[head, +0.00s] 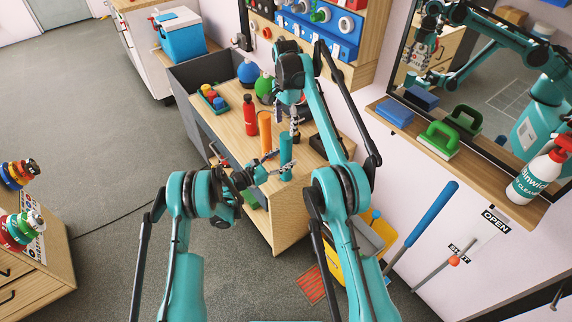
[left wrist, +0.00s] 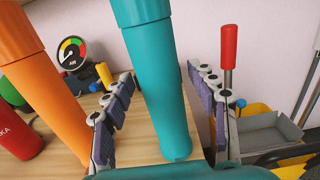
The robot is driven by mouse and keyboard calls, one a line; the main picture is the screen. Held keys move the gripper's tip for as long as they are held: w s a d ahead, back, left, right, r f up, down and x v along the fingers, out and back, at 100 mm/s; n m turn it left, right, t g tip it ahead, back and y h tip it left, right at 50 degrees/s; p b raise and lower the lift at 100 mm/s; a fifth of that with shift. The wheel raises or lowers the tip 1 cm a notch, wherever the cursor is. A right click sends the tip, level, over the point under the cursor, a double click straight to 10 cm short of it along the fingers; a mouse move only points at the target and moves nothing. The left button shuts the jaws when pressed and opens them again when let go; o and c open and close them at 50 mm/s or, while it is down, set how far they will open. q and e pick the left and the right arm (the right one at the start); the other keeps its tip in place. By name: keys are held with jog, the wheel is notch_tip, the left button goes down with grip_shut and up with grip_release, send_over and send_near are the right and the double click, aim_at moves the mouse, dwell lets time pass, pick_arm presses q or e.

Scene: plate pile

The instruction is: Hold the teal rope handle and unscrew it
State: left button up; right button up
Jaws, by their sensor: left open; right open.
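The teal handle (head: 286,158) is an upright cylinder with a wider top, standing near the front right corner of the wooden cart top. In the left wrist view the teal handle (left wrist: 158,85) stands between the two open fingers of my left gripper (head: 280,161), with a visible gap on the left side. The right finger looks close to it; I cannot tell whether it touches. My right gripper (head: 291,122) is open and points down just above the top of the teal handle. Its fingertips partly hide that area. No rope is visible.
An orange cylinder (head: 265,132) stands close left of the teal one, with a red bottle (head: 250,115) beyond it. Blue and green round items and a tray of coloured pieces (head: 213,98) are farther back. A yellow bucket (head: 372,240) stands right of the cart.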

aim_at(286, 135)
pick_arm(q)
jog(key=shift+w+d, duration=0.3)
jog(key=shift+d, duration=0.1)
grip_shut()
pick_arm(e)
jog(key=m, duration=0.6)
jog(key=shift+m, duration=0.4)
jog(key=m, duration=0.6)
jog(key=shift+m, duration=0.3)
jog(key=shift+f, duration=4)
